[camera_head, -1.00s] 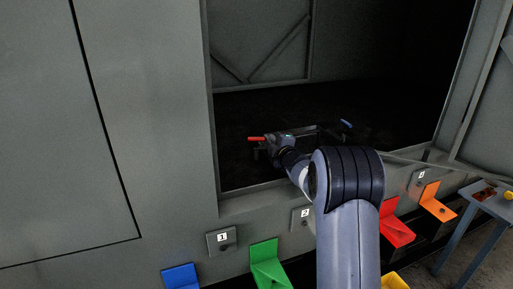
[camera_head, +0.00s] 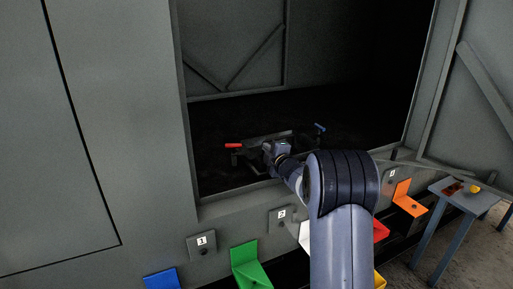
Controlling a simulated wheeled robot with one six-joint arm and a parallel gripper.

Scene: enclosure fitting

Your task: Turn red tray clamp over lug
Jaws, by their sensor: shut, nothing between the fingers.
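The red tray clamp (camera_head: 233,146) shows as a short red handle at the left end of a grey tray (camera_head: 262,139) inside the dark enclosure. A blue clamp handle (camera_head: 320,127) stands at the tray's right end. My gripper (camera_head: 268,152) is at the front of the tray, a little right of the red clamp and apart from it. Its fingers are small and dark here, shut, with nothing between them. The lug is too small and dark to make out. My arm hides part of the tray's front right.
The enclosure's left door frame (camera_head: 184,120) and front sill (camera_head: 235,202) bound the opening. Blue (camera_head: 162,279), green (camera_head: 250,266), red (camera_head: 380,231) and orange (camera_head: 408,199) brackets stick out below. A small table (camera_head: 462,197) stands at the right. The enclosure floor behind the tray looks clear.

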